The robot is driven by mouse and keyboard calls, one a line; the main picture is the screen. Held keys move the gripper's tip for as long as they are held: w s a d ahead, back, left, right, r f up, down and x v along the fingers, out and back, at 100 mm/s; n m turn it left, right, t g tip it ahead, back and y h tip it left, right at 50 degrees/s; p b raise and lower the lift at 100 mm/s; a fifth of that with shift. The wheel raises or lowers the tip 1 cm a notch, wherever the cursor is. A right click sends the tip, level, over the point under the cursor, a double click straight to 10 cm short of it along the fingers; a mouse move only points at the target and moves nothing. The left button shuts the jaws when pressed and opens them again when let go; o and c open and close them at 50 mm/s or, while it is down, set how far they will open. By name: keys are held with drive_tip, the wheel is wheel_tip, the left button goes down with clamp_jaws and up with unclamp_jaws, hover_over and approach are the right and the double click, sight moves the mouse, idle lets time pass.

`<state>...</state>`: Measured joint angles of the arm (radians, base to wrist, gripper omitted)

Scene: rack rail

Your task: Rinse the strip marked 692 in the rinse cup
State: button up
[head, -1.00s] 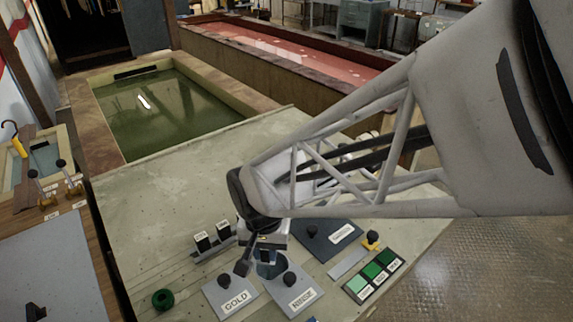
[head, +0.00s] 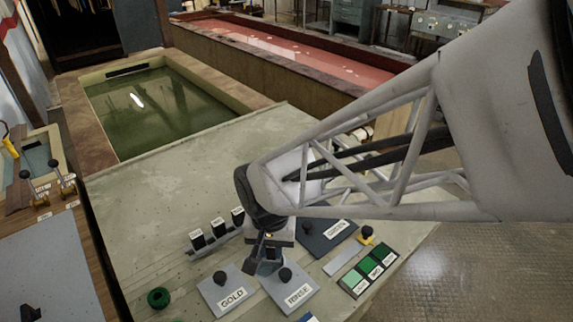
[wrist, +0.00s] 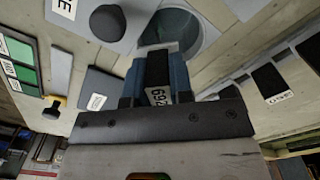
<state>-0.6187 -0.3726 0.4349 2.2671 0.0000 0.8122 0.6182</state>
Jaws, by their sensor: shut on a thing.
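My gripper (wrist: 157,80) is shut on the black strip marked 692 (wrist: 158,97), whose label lies between the blue fingers in the wrist view. The round grey rinse cup (wrist: 207,36) is just beyond the fingertips, and the strip's far end overlaps its opening. I cannot tell how deep the strip sits in the cup. In the head view my gripper (head: 264,262) is over the cup, behind the plate labelled RINSE (head: 298,296); the arm and gripper hide most of the cup and the strip.
A rail (head: 205,248) with several black labelled strips stands left of my gripper. A GOLD plate (head: 230,297) with a black knob is next to the RINSE plate. Green swatches (head: 368,270) and a dark plate (head: 318,243) lie to the right. A green ring (head: 158,297) lies front left.

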drive_tip(key=shift+a, duration=0.2)
drive_tip(key=shift+a, duration=1)
drive_tip(key=shift+r, duration=0.15)
idle(1.7)
wheel_tip(320, 180, up, 10)
drive_tip(key=d, duration=0.1)
idle(1.1)
drive_tip(key=shift+d, duration=0.1)
idle(3.3)
